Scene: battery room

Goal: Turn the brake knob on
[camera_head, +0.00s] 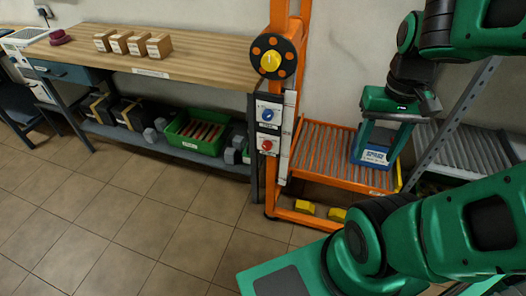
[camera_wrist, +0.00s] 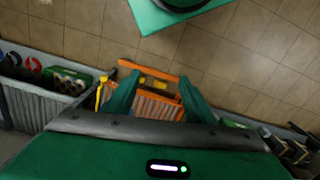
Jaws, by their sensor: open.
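A control panel (camera_head: 268,125) on the orange post carries a blue knob (camera_head: 268,115) with a pale pointer, above a red round button (camera_head: 267,145). Higher on the post is a black disc (camera_head: 257,50) with orange spots and a yellow centre knob (camera_head: 270,61). The labels are too small to read, so I cannot tell which knob is the brake. My gripper (camera_head: 377,142) is open, right of the panel and well apart from it, pointing down over the orange roller bed. In the wrist view my gripper (camera_wrist: 157,82) shows nothing held between its fingers.
The orange roller bed (camera_head: 322,155) stands right of the post, with yellow blocks (camera_head: 305,207) below. A blue-and-white label (camera_head: 375,157) shows by my fingertips. A wooden bench (camera_head: 200,55) with small boxes and a green crate (camera_head: 180,139) beneath is left. The tiled floor in front is clear.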

